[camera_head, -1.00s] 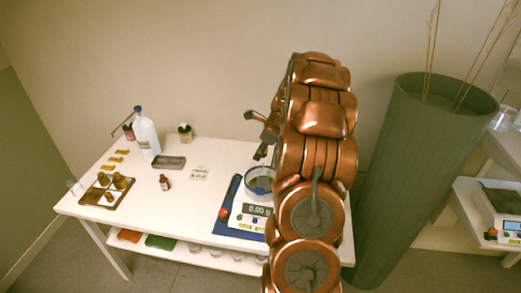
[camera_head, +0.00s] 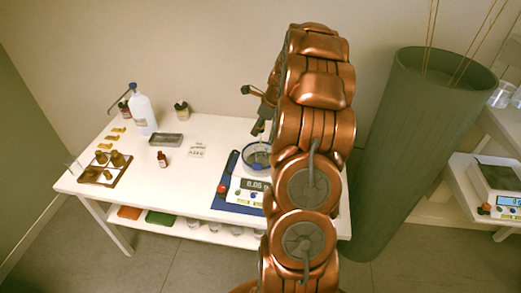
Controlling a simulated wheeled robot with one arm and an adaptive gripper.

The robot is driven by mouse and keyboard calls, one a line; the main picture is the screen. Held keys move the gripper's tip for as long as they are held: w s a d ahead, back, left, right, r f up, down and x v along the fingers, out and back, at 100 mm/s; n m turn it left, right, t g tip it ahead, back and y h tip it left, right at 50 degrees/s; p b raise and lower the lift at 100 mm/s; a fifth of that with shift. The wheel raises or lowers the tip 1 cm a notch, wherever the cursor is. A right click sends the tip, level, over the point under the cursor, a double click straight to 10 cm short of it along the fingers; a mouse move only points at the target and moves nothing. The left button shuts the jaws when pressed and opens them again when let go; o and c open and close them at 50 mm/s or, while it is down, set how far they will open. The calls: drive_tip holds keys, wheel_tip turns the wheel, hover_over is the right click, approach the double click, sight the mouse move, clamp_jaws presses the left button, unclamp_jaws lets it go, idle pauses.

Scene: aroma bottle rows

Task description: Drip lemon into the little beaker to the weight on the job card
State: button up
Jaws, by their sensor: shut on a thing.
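A white scale (camera_head: 246,196) stands on a blue mat (camera_head: 228,206) at the table's right. Its display seems to end in .06; the first digit is unclear. A blue-rimmed round vessel (camera_head: 249,160) is on its pan, partly behind my arm; I cannot tell the little beaker's outline inside it. My gripper (camera_head: 262,116) is above the vessel, shut on a small dark thing (camera_head: 258,128), apparently a bottle, tilted. Its label is not readable. The job card (camera_head: 197,149) lies mid-table, too small to read.
A brown bottle (camera_head: 163,159), a grey tray (camera_head: 166,140), a tall clear bottle (camera_head: 142,114) and a wooden rack (camera_head: 119,180) are on the table's left half. A dark-capped jar (camera_head: 182,110) stands at the back. A tall green planter (camera_head: 412,150) is right of my arm.

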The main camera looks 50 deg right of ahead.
idle(0.4)
drive_tip(key=shift+r+p, duration=1.35)
drive_tip(key=shift+r, duration=0.65)
